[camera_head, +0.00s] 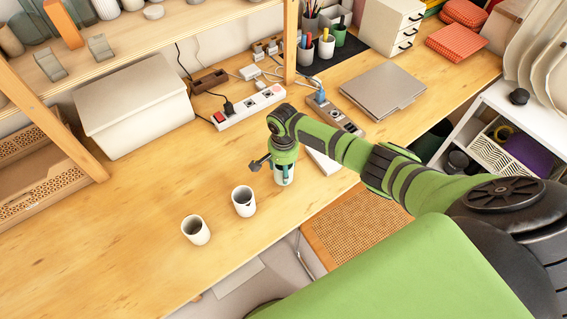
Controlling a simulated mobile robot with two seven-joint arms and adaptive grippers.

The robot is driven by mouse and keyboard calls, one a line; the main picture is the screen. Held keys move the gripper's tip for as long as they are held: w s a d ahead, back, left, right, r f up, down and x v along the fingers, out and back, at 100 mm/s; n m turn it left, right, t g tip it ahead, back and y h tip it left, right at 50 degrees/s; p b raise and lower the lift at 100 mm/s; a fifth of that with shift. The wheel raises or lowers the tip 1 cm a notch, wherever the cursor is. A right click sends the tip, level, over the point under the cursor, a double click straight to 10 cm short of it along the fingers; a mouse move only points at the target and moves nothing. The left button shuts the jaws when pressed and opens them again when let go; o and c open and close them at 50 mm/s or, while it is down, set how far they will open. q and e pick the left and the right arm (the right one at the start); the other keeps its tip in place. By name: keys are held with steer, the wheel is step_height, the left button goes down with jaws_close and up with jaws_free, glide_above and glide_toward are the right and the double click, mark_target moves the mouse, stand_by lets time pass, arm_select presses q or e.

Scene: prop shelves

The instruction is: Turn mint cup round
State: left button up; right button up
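My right gripper (284,172) points down over a pale cup (285,180) on the wooden table. Its teal fingers reach along the cup's sides; whether they press on it or stand a little apart I cannot tell. The gripper hides most of this cup, and its shade cannot be made out well. Two more pale cups stand upright to its left, a middle one (244,201) and a left one (196,230), both with open tops. None of the cups shows a clear mint colour. My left gripper is not in view.
A power strip (247,108), a second strip with a blue plug (335,115) and a grey laptop (384,91) lie behind. A lidded white box (133,104) stands back left. The table left of the cups is bare; its front edge is close to them.

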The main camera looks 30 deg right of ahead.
steer(key=shift+a+r+m+p, duration=0.1)
steer(key=shift+r+m+p, duration=0.1)
steer(key=shift+m+p, duration=0.6)
steer(key=shift+f+m, duration=0.1)
steer(key=shift+m, duration=0.7)
steer(key=shift+f+m, duration=0.15)
steer(key=shift+m, duration=0.75)
steer(key=m, duration=0.3)
steer(key=shift+m, duration=0.3)
steer(key=shift+f+m+b, duration=0.2)
steer(key=shift+m+b, duration=0.1)
steer(key=shift+b, duration=0.05)
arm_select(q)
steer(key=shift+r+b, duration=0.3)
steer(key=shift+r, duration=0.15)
arm_select(e)
steer(key=shift+f, duration=0.55)
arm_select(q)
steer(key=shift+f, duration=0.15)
arm_select(e)
steer(key=shift+f, duration=0.2)
steer(key=o, duration=1.4)
steer(key=shift+c, duration=0.2)
